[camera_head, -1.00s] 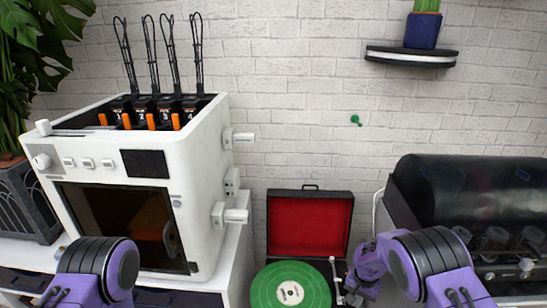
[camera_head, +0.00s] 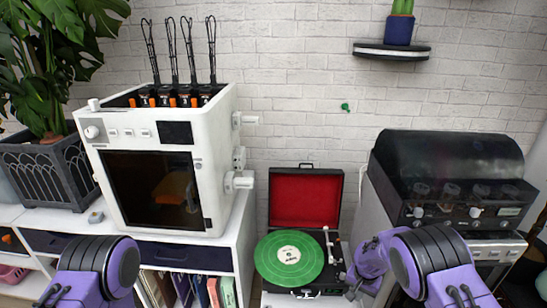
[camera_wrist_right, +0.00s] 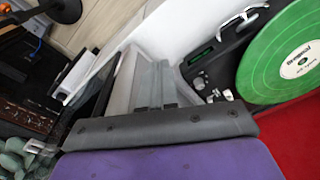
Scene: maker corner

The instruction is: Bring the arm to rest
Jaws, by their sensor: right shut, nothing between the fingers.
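My right arm (camera_head: 435,268), purple with black ribbed joints, comes in at the bottom right of the head view. Its gripper (camera_head: 350,287) points down beside the right edge of the record player (camera_head: 290,258); whether it touches the player I cannot tell. In the right wrist view the grey fingers (camera_wrist_right: 150,85) are together with nothing between them, and the green record (camera_wrist_right: 285,60) lies to their right. My left arm (camera_head: 95,270) shows only as a purple and black link at the bottom left; its gripper is out of view.
A white 3D printer (camera_head: 225,140) stands on the white shelf unit (camera_head: 243,245) at left, beside a potted plant (camera_head: 45,60). A dark-hooded machine (camera_head: 450,165) stands at right. A small wall shelf (camera_head: 390,50) holds a cactus pot (camera_head: 399,30).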

